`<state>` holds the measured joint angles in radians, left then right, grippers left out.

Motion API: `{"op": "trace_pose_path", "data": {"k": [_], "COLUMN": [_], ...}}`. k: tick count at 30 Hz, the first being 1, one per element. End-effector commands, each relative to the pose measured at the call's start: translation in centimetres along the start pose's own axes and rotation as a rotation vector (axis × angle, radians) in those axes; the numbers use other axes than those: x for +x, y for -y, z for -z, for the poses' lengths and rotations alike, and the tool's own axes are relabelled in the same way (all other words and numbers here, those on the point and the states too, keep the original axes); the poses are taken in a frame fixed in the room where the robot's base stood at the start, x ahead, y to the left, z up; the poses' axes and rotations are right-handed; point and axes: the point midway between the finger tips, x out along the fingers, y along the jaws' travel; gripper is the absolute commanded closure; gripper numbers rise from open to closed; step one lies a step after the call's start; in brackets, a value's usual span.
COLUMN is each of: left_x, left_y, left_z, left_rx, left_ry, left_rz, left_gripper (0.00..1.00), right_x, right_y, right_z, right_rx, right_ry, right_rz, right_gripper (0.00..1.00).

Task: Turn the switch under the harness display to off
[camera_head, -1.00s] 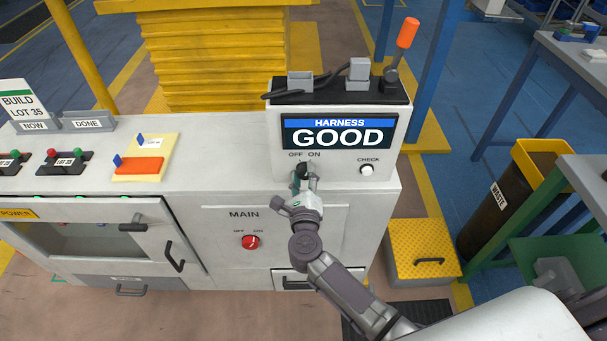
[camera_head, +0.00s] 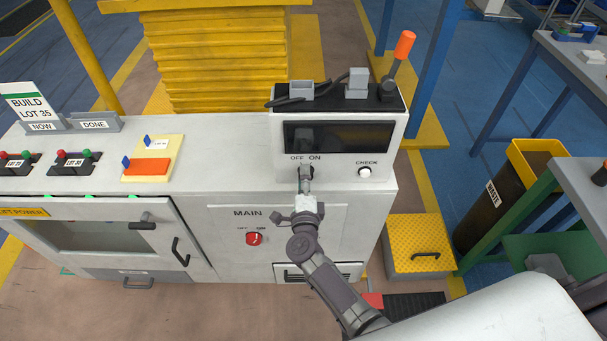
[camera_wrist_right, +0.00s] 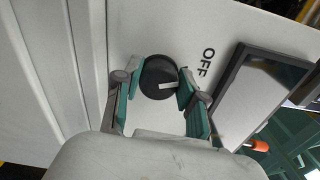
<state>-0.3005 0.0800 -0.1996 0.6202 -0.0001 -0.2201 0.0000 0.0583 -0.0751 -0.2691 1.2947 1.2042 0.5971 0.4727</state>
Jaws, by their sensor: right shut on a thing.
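The harness display (camera_head: 338,137) is dark, on the front of a white box on the bench. The black knob (camera_wrist_right: 158,78) under it sits by the OFF and ON labels, and its white mark points toward the lower right in the right wrist view. My right gripper (camera_head: 305,176) is at this knob in the head view, hiding most of it. In the right wrist view its teal fingertips (camera_wrist_right: 156,86) are closed around the knob's sides. My left gripper is not in view.
A white CHECK button (camera_head: 365,172) is right of the knob. The red MAIN switch (camera_head: 254,239) is lower on the cabinet front. An orange-tipped lever (camera_head: 404,46) stands on the box. A yellow step (camera_head: 418,243) is on the floor at right.

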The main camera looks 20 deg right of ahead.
Motion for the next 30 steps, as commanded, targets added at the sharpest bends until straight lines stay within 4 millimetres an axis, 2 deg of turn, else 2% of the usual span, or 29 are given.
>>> {"op": "trace_pose_path", "data": {"k": [1, 9, 23, 24, 28, 30], "left_x": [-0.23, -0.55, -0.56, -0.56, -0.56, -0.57], "left_y": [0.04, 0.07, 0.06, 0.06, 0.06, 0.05], "left_z": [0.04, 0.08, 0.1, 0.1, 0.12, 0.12], "left_rx": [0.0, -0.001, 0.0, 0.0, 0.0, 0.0], "left_ry": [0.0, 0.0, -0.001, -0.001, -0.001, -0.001], "left_rz": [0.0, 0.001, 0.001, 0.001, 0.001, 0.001], "left_gripper": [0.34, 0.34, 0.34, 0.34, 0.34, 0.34], "right_x": [-0.37, -0.36, -0.36, -0.36, -0.31, -0.24], "right_y": [-0.62, -0.75, -0.81, -0.81, -0.72, -0.59], "right_z": [0.01, 0.06, 0.08, 0.08, 0.08, 0.06], "right_rx": [-0.025, -0.099, -0.114, -0.114, -0.113, -0.112], "right_ry": [0.001, 0.002, 0.002, 0.002, 0.002, 0.001], "right_rz": [-0.015, -0.015, -0.014, -0.014, -0.013, -0.01], "right_gripper": [0.94, 0.94, 0.94, 0.56, 0.35, 0.34]}}
